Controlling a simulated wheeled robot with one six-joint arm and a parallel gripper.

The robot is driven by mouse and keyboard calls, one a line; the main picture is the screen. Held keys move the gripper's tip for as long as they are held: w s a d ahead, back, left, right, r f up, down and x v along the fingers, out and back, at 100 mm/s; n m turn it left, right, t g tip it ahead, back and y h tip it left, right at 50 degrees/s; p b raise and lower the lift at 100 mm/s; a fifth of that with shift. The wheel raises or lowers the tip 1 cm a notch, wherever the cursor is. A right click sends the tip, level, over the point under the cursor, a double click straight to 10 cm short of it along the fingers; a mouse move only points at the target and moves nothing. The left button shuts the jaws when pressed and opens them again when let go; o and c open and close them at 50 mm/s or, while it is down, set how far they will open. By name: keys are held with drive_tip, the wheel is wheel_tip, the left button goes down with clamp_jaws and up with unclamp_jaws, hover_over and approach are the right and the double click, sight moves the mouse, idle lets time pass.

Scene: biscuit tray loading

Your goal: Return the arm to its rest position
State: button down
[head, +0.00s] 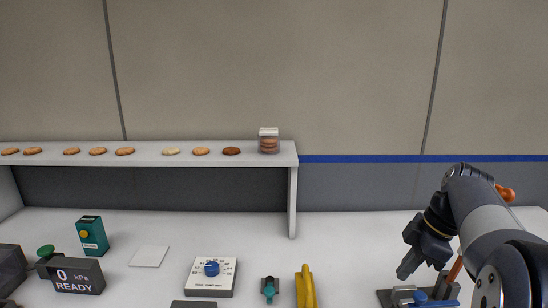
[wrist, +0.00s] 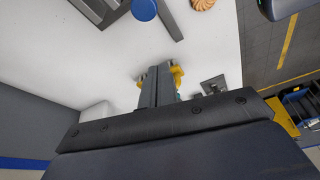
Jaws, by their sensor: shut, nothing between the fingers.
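My gripper (head: 403,274) hangs from my arm at the right of the head view, pointing down and to the left above the white table (head: 350,240). In the wrist view its two fingers (wrist: 157,82) are together, with nothing visible between them. In the head view it is near a grey fixture with a blue knob (head: 420,297) at the right front; I cannot tell whether they touch. Part of the fixture is hidden by my arm.
A shelf (head: 200,153) at the back left carries a row of biscuits and a clear box (head: 268,141). The table's back right is clear.

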drive_tip(key=shift+s+b+x, duration=0.1)
drive_tip(key=shift+s+x, duration=0.05)
drive_tip(key=shift+x, duration=0.75)
drive_tip(key=shift+s+b+x, duration=0.15)
drive_tip(key=shift+x, duration=0.75)
drive_tip(key=shift+s+b+x, duration=0.1)
drive_tip(key=shift+s+x, duration=0.1)
drive_tip(key=shift+x, duration=0.7)
